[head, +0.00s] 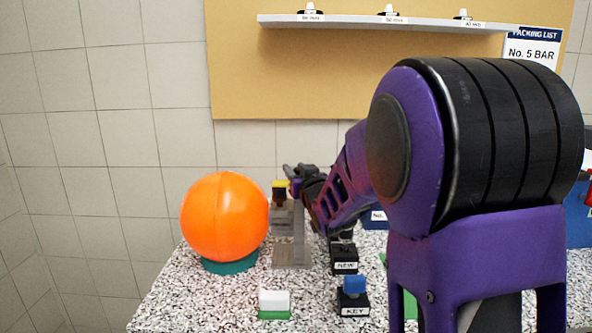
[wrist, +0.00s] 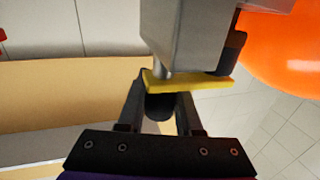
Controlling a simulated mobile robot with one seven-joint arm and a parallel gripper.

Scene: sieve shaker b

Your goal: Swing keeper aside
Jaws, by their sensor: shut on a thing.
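The keeper (wrist: 190,84) is a flat yellow bar against the end of a grey metal block (wrist: 190,35) in the wrist view. A dark rounded knob (wrist: 160,107) sits at the bar's end, between my fingers. My gripper (wrist: 160,100) is shut on this end of the keeper. In the head view my gripper (head: 290,175) reaches the small yellow part (head: 279,184) on top of the grey stand (head: 290,256). My arm hides much of the right side, and the exact finger contact is too small to see there.
A large orange ball (head: 225,217) on a teal ring (head: 230,266) stands close left of the stand. Black blocks labelled NEW (head: 345,267) and KEY (head: 353,310) and a white-green block (head: 274,301) sit in front. A shelf (head: 390,23) hangs on the back board.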

